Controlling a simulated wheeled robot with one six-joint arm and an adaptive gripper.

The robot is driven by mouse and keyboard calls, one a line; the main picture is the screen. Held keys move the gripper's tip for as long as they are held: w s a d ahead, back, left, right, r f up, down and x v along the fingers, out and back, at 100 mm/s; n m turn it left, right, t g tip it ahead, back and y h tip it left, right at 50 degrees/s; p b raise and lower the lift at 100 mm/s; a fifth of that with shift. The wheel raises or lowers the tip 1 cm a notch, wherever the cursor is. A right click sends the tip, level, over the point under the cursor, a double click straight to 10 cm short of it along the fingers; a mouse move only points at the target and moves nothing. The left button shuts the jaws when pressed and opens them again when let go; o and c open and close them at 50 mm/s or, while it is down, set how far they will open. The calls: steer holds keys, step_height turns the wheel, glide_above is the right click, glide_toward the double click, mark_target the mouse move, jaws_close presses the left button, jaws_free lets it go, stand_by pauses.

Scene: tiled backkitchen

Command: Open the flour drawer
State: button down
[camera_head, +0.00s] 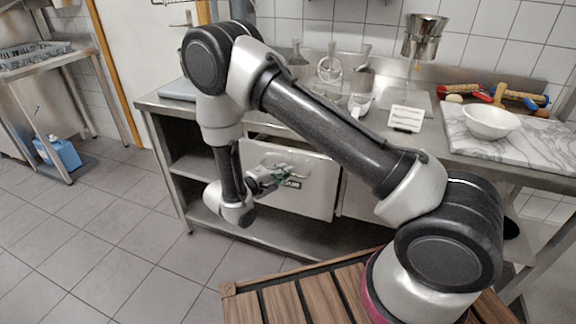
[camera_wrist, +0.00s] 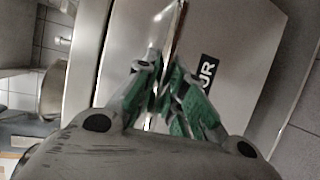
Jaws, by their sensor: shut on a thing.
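The flour drawer has a pale metal front (camera_head: 315,196) under the steel counter, with a dark label partly readable as "OUR". Its front (camera_wrist: 225,45) fills much of the wrist view, with the dark label (camera_wrist: 208,73) right of my fingers. My gripper (camera_head: 284,173) is at the upper middle of this front. In the wrist view, my gripper's green-padded fingers (camera_wrist: 168,98) are shut around the thin metal handle bar (camera_wrist: 172,38). The fingers hide part of the bar and label. I cannot tell how far the front stands out from the counter.
The steel counter (camera_head: 165,103) bears a white bowl (camera_head: 491,121), a small sign (camera_head: 406,118) and utensils. An open lower shelf (camera_head: 265,232) runs below the drawer. A wooden slatted surface (camera_head: 285,303) is in front. Tiled floor (camera_head: 95,225) is clear at left.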

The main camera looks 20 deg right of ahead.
steer(key=s+a, duration=0.7)
steer(key=s, duration=0.2)
steer(key=s+a, duration=0.7)
steer(key=s, duration=0.3)
steer(key=shift+s, duration=0.15)
steer(key=c, duration=1.8)
jaws_free()
steer(key=shift+o, duration=0.2)
steer(key=shift+a, duration=0.1)
steer(key=v, duration=1.2)
